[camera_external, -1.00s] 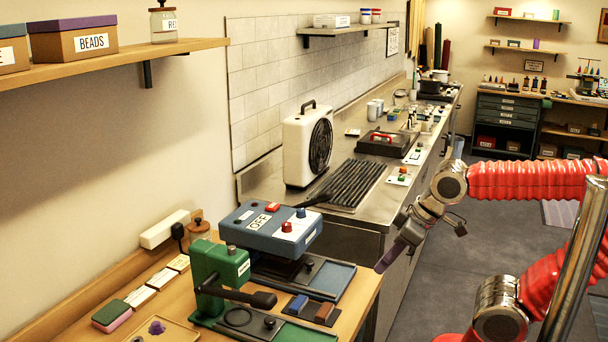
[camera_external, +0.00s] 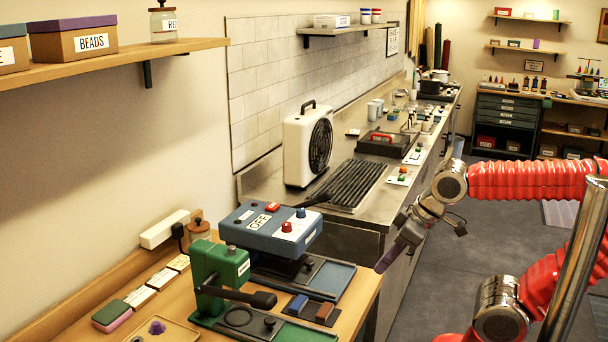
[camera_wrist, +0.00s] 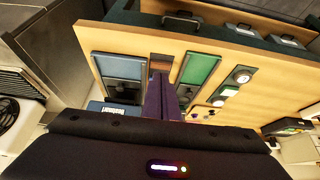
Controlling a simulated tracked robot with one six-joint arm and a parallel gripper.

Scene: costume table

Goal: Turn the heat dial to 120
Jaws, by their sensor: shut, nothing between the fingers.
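A blue heat press (camera_external: 268,233) stands on the wooden table, with a label reading OFF on its top. A white panel on it carries a red knob (camera_external: 286,227) and a blue knob (camera_external: 301,213); a red button (camera_external: 272,207) sits behind them. I cannot read a dial scale or tell which knob is the heat dial. My gripper (camera_external: 379,269) is to the right of the press, apart from it, near the table's right edge. Its fingers are shut and empty, pointing down-left. The wrist view shows the purple fingers (camera_wrist: 161,97) over the table edge, with the blue base plate (camera_wrist: 123,68) beside them.
A green press (camera_external: 222,275) with a black handle stands in front of the blue one. A blue block (camera_external: 298,304) and a brown block (camera_external: 324,312) lie on the table near it. A metal counter with a fan (camera_external: 308,146) runs behind.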

